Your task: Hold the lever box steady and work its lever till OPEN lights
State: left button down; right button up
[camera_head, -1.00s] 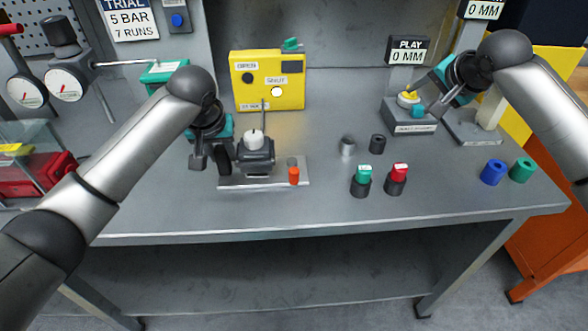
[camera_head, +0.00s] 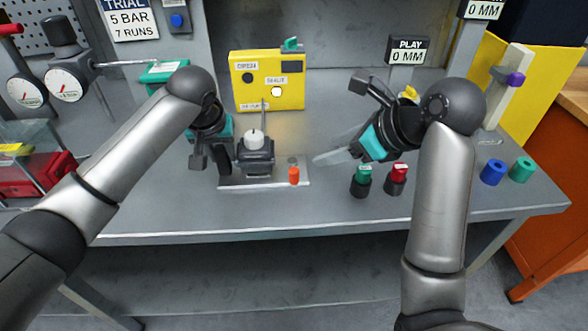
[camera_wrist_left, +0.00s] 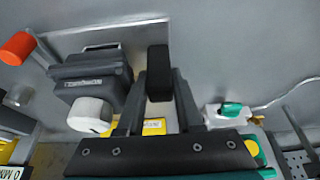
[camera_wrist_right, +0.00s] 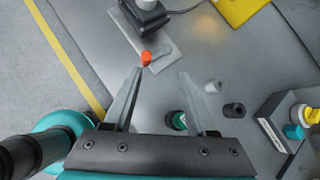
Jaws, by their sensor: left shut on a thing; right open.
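The dark grey lever box (camera_head: 256,156) with a white cap (camera_head: 254,137) stands on a light base plate (camera_head: 235,182). Its lever's orange grip (camera_head: 293,176) is at the plate's right end. My left gripper (camera_head: 222,155) is shut on a black upright post (camera_wrist_left: 158,72) beside the box. My right gripper (camera_head: 328,157) is open and empty, right of the orange grip; in the right wrist view the grip (camera_wrist_right: 147,57) shows just beyond the fingertips. On the yellow indicator box (camera_head: 290,98), the SHUT lamp (camera_head: 276,91) is lit white and the OPEN lamp (camera_head: 248,77) is dark.
A green-capped button (camera_head: 361,183) and a red-capped button (camera_head: 397,178) stand close below my right gripper. Grey and black cylinders show in the right wrist view.

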aim_at(294, 171)
jog(key=shift+m, duration=0.7)
jog(key=x, duration=0.4)
jog(key=s+x, duration=0.1)
jog(key=x, duration=0.3)
jog(key=s+a+f+x, duration=0.1)
jog(key=x, duration=0.3)
jog(key=shift+s+r, duration=0.1)
grip_shut()
jog(key=shift+a, duration=0.1)
dwell(0.6)
